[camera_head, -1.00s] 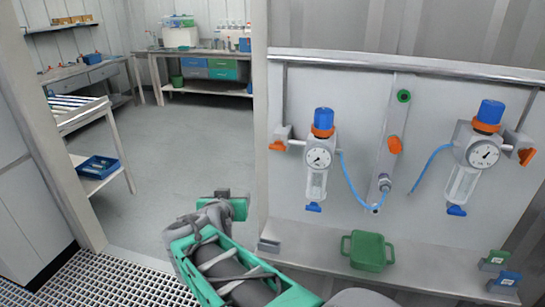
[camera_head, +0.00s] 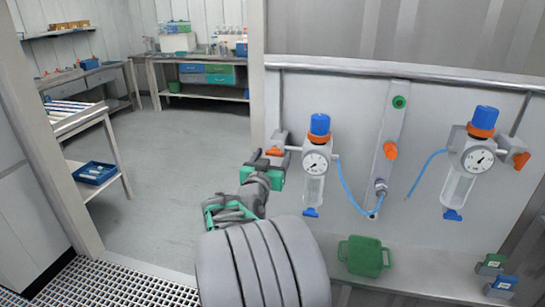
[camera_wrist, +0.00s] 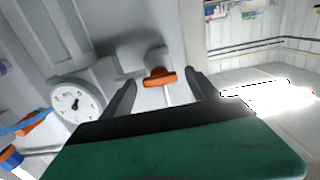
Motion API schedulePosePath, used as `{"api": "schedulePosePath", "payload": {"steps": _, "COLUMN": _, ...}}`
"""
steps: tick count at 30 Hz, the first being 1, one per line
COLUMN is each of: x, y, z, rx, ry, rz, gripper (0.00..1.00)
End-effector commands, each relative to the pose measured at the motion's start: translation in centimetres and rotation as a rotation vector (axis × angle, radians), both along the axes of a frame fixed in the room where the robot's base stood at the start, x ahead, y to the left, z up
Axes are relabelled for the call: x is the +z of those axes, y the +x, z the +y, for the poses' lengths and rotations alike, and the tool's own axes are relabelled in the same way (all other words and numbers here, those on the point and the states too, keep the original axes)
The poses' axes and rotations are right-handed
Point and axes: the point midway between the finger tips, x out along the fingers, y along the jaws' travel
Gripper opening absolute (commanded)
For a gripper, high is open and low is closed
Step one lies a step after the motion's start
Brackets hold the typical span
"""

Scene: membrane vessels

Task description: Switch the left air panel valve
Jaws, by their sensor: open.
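The left air panel valve has an orange handle (camera_head: 272,151) on a grey body at the left end of the left regulator (camera_head: 317,150), which has a blue knob and a round gauge. My gripper (camera_head: 265,160) is at this valve in the head view, its fingers just in front of the handle. In the wrist view the orange handle (camera_wrist: 160,77) lies between the two open fingers of my gripper (camera_wrist: 157,82), crosswise and apart from both. The regulator's gauge (camera_wrist: 77,104) shows to the left there.
A green bin (camera_head: 363,256) stands on the ledge below. A doorway opens at left onto benches.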

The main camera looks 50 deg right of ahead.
Motion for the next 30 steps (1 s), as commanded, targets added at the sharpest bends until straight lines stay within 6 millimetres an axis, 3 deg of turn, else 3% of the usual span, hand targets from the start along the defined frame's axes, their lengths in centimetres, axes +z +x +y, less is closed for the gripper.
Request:
{"api": "schedulePosePath", "payload": {"steps": 23, "x": -0.01, "y": -0.01, "z": 0.05, "rx": 0.0, "ry": 0.001, "rz": 0.0, "gripper": 0.08}}
{"api": "schedulePosePath", "payload": {"steps": 30, "x": -0.04, "y": 0.0, "z": 0.05, "rx": 0.0, "ry": -0.005, "rz": 0.014, "gripper": 0.07}}
